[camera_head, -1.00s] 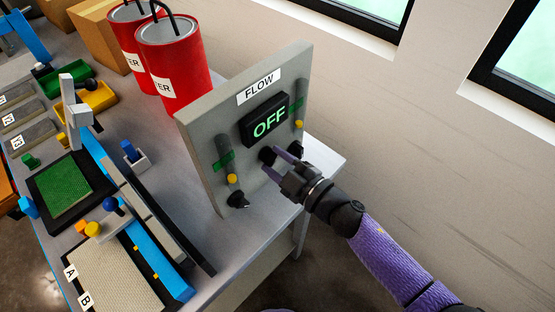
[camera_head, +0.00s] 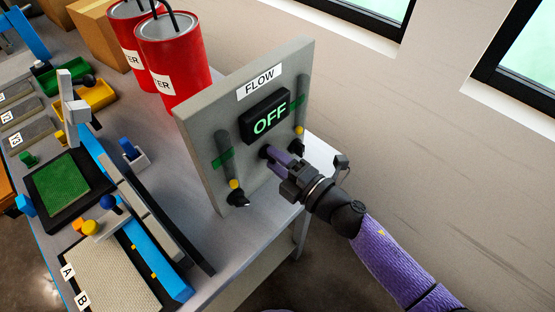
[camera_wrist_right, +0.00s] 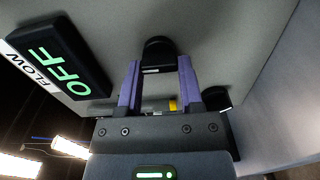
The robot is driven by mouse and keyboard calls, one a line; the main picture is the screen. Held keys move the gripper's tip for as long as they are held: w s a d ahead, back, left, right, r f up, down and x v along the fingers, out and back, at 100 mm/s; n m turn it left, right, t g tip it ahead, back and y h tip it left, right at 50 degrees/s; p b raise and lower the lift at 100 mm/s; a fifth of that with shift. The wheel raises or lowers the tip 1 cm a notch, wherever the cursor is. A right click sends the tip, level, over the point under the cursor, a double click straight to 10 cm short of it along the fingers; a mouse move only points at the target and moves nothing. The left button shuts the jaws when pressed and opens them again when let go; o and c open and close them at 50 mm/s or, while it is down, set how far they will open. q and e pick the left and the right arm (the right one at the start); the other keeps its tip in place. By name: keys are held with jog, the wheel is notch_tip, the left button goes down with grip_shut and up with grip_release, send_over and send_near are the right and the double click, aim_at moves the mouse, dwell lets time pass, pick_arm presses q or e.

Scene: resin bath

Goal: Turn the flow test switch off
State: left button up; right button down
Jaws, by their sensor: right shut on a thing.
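The grey flow panel (camera_head: 205,130) stands upright on the table, labelled FLOW. Its black display (camera_head: 265,117) reads OFF in green letters, and also shows in the right wrist view (camera_wrist_right: 60,55). A black knob (camera_head: 263,152) sits below the display, partly hidden by my fingers. My right gripper (camera_head: 272,156) comes from the right with its purple fingers at this knob. In the right wrist view the fingers (camera_wrist_right: 159,68) lie on either side of the black knob (camera_wrist_right: 158,50), shut on it. My left gripper is not in view.
Another black knob (camera_head: 238,199) is at the panel's lower left, with a tube gauge (camera_head: 224,155) above it. Red canisters (camera_head: 175,65) stand behind the panel. Trays and a green-topped block (camera_head: 62,187) lie to the left. The wall is to the right.

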jog(key=shift+n, duration=0.3)
dwell(0.4)
jog(key=shift+c, duration=1.2)
grip_release()
jog(key=v, duration=1)
